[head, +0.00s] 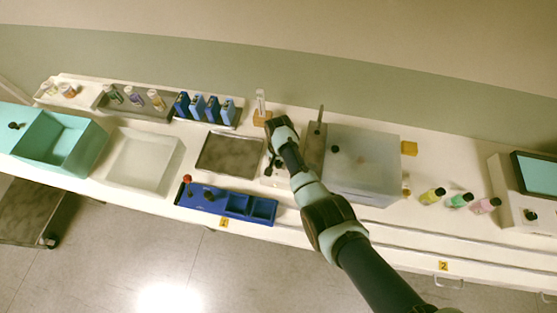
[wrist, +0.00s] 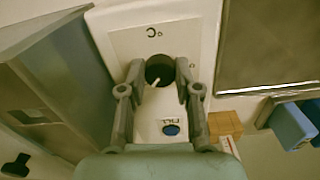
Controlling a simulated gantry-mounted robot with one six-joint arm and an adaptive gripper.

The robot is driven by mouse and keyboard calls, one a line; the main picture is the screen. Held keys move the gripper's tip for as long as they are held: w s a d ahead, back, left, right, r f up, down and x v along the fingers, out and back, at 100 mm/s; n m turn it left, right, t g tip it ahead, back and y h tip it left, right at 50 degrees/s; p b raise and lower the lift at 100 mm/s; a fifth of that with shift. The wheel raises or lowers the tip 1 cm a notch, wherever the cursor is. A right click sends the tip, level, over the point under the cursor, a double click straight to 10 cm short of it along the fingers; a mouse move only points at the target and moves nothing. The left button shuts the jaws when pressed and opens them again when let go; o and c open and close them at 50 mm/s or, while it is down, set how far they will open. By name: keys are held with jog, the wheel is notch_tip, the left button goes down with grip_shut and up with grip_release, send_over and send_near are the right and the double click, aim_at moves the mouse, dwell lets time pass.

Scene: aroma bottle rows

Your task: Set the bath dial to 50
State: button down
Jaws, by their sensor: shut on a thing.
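The bath dial (wrist: 158,68) is a round dark knob with a white pointer mark, set in a white panel (wrist: 190,35) marked with an upside-down °C. My gripper (wrist: 160,75) is shut on the dial, one finger on each side. The white mark points toward the lower left of the wrist view. Most of the number scale is hidden by the fingers, so the setting cannot be read. A blue button (wrist: 171,129) with a small label sits below the dial. In the head view my gripper (head: 273,168) reaches down to the panel left of the grey bath (head: 375,175), largely hiding the dial.
A dark-topped tray (head: 229,155) lies left of the panel. A blue rack (head: 262,209) is in front of it. Blue holders (head: 213,110) and a wooden block (head: 262,117) with a vial stand behind. Several coloured bottles (head: 458,201) stand to the right.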

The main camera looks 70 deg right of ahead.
aim_at(278, 164)
jog(key=c, duration=0.8)
grip_release()
notch_tip(278, 164, up, 12)
